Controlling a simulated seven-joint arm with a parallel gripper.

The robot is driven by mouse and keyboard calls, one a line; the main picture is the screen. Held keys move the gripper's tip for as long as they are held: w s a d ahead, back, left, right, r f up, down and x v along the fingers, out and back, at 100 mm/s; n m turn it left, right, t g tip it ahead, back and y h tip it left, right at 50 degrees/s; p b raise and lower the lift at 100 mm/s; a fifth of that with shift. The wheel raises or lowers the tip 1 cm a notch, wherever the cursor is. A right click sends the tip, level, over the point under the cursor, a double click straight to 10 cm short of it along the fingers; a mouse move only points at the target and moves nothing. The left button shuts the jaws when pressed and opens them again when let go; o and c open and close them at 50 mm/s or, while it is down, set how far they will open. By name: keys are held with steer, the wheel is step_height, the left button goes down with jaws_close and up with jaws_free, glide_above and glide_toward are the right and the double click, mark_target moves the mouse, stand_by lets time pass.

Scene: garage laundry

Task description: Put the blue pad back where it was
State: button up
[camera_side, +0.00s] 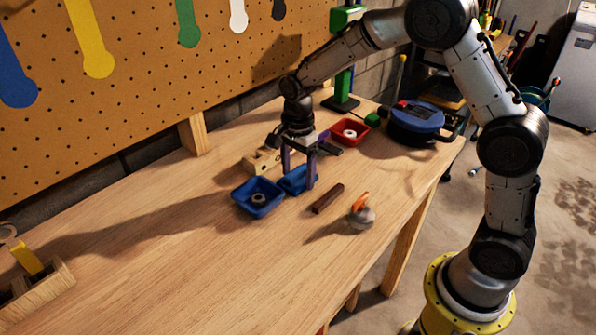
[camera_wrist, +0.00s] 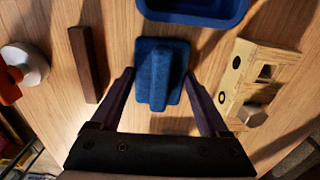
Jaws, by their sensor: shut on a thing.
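The blue pad (camera_side: 298,181) is a flat rectangle with a raised ridge along its middle. In the wrist view, the pad (camera_wrist: 146,78) lies between the two fingers with its ridge running up the picture. My gripper (camera_side: 299,178) points down over the worktop. In the wrist view, my gripper (camera_wrist: 160,73) has a fingertip at each side edge of the pad and is shut on it. The pad is at or very near the table surface; I cannot tell whether it touches.
A blue bin (camera_side: 247,208) with a ring inside stands close by the pad. A wooden block with holes (camera_wrist: 238,70) and a dark brown bar (camera_wrist: 88,65) flank it. A grey knob with orange handle (camera_side: 362,216) and a red bin (camera_side: 336,137) are near. The left worktop is mostly clear.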

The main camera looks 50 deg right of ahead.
mark_target(298, 171)
steer(key=o, duration=1.2)
steer(key=shift+c, duration=0.2)
step_height(298, 171, up, 12)
steer(key=shift+r, duration=0.2)
steer(key=s+r+n+t, duration=0.25)
steer(key=s+n, duration=0.25)
steer(key=s, duration=0.3)
steer(key=s+r+n+t, duration=0.1)
steer(key=s+r+n, duration=0.35)
steer(key=s, duration=0.25)
steer(key=s+f+n+t, duration=0.2)
steer(key=s+f+n, duration=0.1)
steer(key=s+n, duration=0.5)
steer(key=s+d, duration=0.1)
steer(key=s, duration=0.2)
steer(key=shift+s+f, duration=0.3)
steer(key=shift+f, duration=0.1)
steer(key=shift+n, duration=0.25)
